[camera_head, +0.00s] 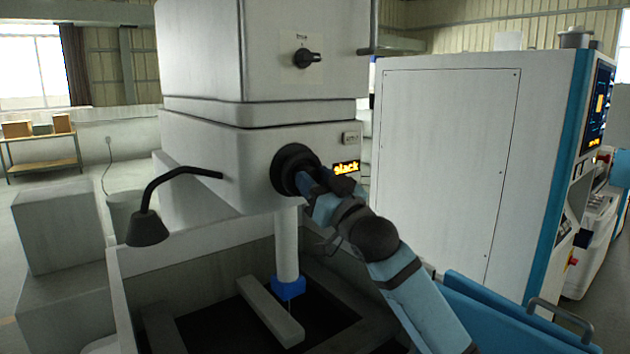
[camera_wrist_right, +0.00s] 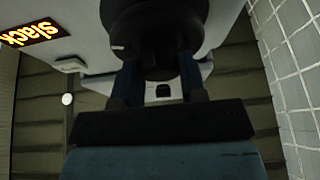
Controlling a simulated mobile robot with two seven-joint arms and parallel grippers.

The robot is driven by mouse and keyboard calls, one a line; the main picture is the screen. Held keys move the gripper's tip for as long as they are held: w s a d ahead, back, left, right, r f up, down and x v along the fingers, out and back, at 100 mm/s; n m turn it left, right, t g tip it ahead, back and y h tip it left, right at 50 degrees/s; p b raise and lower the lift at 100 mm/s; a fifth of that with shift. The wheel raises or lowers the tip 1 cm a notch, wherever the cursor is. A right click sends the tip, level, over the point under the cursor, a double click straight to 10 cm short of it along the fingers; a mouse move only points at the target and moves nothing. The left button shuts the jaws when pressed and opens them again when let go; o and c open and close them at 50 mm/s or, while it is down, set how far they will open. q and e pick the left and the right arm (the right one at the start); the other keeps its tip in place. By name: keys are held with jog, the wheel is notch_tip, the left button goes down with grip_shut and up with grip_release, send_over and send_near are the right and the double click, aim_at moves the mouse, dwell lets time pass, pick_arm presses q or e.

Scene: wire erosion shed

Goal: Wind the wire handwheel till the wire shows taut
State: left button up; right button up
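The wire handwheel (camera_head: 291,163) is a round black wheel on the front of the pale machine head. In the right wrist view the dark wheel (camera_wrist_right: 150,25) fills the top middle. My right gripper (camera_head: 312,181) is at the wheel, its blue fingers (camera_wrist_right: 160,75) on both sides of a dark part of it and seemingly closed on it. The fingertips are partly hidden against the black wheel. A small display (camera_head: 346,168) right of the wheel reads "slack" in orange; it also shows in the right wrist view (camera_wrist_right: 33,34). My left gripper is not in view.
A black lamp (camera_head: 148,228) on a bent arm hangs left of the wheel. A white column with a blue nozzle (camera_head: 288,288) stands below, over the open tank. A dark knob (camera_head: 308,58) sits higher up. A large white cabinet (camera_head: 450,160) stands to the right.

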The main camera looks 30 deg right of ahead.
jog(key=c, duration=0.3)
jog(key=shift+m, duration=0.3)
jog(key=shift+a+m+h+p, duration=0.1)
jog(key=shift+m+h+p, duration=1.1)
jog(key=shift+m, duration=1.3)
jog(key=shift+a+m+h+p, duration=0.1)
jog(key=shift+m+h+p, duration=0.65)
jog(key=shift+m+h, duration=1.25)
jog(key=shift+m+y, duration=0.4)
jog(key=shift+m, duration=0.3)
jog(key=o, duration=0.9)
